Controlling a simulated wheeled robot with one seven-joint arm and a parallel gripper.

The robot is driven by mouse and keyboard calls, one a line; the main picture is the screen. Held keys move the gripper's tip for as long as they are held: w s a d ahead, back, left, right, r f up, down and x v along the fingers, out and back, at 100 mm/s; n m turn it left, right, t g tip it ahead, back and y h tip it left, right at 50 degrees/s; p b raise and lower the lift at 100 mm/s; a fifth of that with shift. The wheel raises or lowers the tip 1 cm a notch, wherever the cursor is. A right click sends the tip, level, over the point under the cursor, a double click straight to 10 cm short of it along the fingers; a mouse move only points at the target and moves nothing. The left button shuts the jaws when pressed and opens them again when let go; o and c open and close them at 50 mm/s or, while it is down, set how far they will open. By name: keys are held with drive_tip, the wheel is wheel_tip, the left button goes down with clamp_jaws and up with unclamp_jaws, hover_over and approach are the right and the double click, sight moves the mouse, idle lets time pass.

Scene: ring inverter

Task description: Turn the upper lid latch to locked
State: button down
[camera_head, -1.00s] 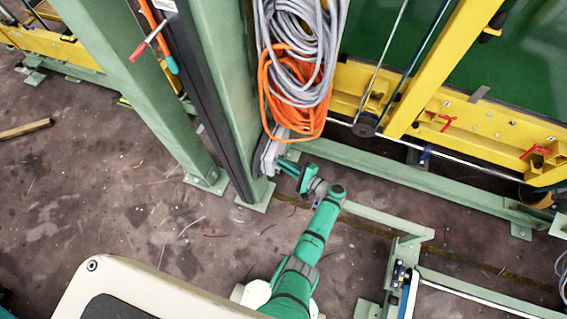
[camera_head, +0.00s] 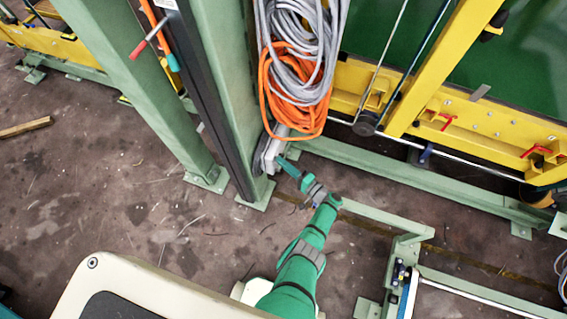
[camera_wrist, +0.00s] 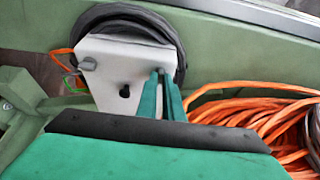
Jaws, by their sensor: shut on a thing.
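A light grey plate (camera_wrist: 110,75) is in the middle of the wrist view, with a small round grey knob (camera_wrist: 88,63) at its left and a dark keyhole-shaped slot near its centre. My gripper (camera_wrist: 161,73) has its two green fingers close together against the right part of this plate, shut on a small part that they almost wholly hide. I take this part for the upper lid latch, but its shape and angle cannot be read. In the head view my gripper (camera_head: 283,163) reaches the grey unit (camera_head: 268,155) at the foot of the green post.
A black cable coil (camera_wrist: 165,25) curves behind the plate. An orange cable bundle (camera_wrist: 240,115) lies right of my fingers; grey cables (camera_head: 295,45) hang above in the head view. A green post (camera_head: 225,70) and low green beam (camera_head: 420,178) border the spot. Floor at left is open.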

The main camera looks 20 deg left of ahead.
idle(0.3)
drive_tip(key=c, duration=1.9)
unclamp_jaws()
drive_tip(key=shift+r, duration=0.15)
drive_tip(key=shift+r, duration=1.35)
drive_tip(key=shift+o, duration=1.1)
drive_tip(key=shift+s+d+r, duration=0.1)
drive_tip(key=shift+s+r, duration=0.1)
drive_tip(key=shift+r, duration=0.1)
drive_tip(key=o, duration=0.5)
drive_tip(key=shift+s+d+r, duration=0.15)
drive_tip(key=shift+s+r, duration=0.4)
drive_tip(key=shift+r, duration=0.2)
drive_tip(key=shift+s+d+r, duration=0.1)
drive_tip(key=shift+s+r, duration=0.25)
drive_tip(key=shift+r, duration=0.05)
drive_tip(key=c, duration=0.7)
drive_tip(key=s+d+r, duration=0.1)
drive_tip(key=s+r, duration=0.1)
drive_tip(key=s, duration=0.1)
drive_tip(key=s+d+r, duration=0.1)
drive_tip(key=s+r, duration=0.1)
drive_tip(key=s, duration=0.2)
drive_tip(key=s+d+r, duration=0.1)
drive_tip(key=s+r, duration=0.2)
drive_tip(key=s, duration=0.1)
drive_tip(key=shift+s, duration=0.1)
